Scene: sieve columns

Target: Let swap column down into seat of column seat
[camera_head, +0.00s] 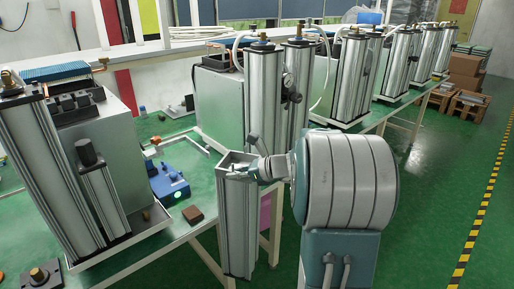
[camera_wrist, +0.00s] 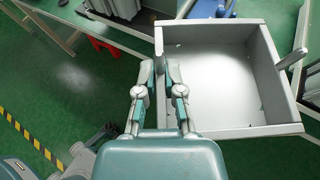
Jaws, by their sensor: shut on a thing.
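The swap column (camera_head: 237,225) is a tall, square, silvery column with an open top, upright in front of the table's near edge. My gripper (camera_head: 246,170) is shut on one wall at its top rim. In the wrist view the two fingers (camera_wrist: 161,80) straddle the left wall of the open column (camera_wrist: 222,70), which looks empty inside. The column's lower end shows low in the head view, seemingly off the tabletop. I cannot make out for certain which part is the column seat; a shallow metal tray (camera_head: 150,222) lies at the foot of the left unit.
Tall column units stand along the green table, the nearest pair (camera_head: 283,95) just behind the held column. A blue device (camera_head: 170,184) and a brown block (camera_head: 193,214) lie on the table. A black plate with brass knob (camera_head: 40,277) is at lower left.

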